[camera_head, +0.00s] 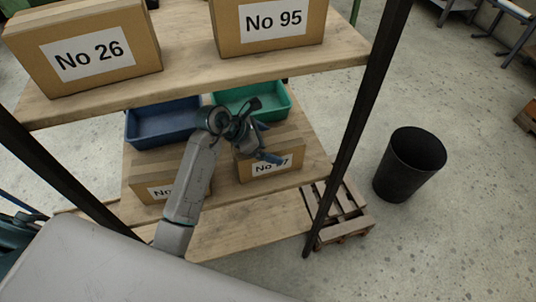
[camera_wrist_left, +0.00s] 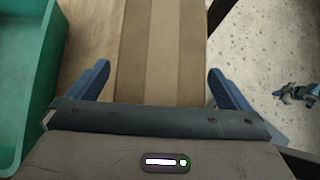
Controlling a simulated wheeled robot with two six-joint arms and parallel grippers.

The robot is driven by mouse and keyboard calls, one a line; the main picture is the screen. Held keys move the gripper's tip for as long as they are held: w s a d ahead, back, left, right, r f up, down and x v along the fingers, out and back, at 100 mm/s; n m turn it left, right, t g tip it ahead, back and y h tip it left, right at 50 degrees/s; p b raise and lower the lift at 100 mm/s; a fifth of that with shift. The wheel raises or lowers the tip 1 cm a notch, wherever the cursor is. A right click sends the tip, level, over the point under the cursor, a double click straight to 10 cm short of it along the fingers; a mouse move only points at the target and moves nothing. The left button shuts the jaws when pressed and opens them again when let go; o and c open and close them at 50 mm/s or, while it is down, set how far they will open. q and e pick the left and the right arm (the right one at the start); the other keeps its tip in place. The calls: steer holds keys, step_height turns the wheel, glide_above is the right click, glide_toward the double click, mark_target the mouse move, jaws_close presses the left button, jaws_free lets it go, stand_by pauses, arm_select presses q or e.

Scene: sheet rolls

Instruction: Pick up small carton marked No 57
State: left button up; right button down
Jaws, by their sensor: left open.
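The carton with a partly covered label (camera_head: 286,151) stands on the middle shelf; the label shows "No" and a final 7, and the digit between is hidden. My left gripper (camera_head: 264,141) is open over this carton, one blue finger in front of its label. In the left wrist view the brown carton top (camera_wrist_left: 163,50) with its paler tape strip lies between the two spread blue fingers (camera_wrist_left: 160,85). I see no grip on it. A small teal and grey jointed part (camera_wrist_left: 298,93) at the right of the wrist view looks like my right gripper; its jaws are too small to read.
Another carton (camera_head: 148,187), its number hidden by my arm, stands to the left. A blue bin (camera_head: 135,127) and a green bin (camera_head: 284,107) sit behind. Cartons No 26 (camera_head: 130,39) and No 95 (camera_head: 313,22) stand on the shelf above. A black post (camera_head: 362,115) rises to the right.

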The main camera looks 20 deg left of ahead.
arm_select(q)
steer(key=c, duration=2.1)
steer(key=shift+o, duration=0.2)
steer(key=shift+r, duration=0.15)
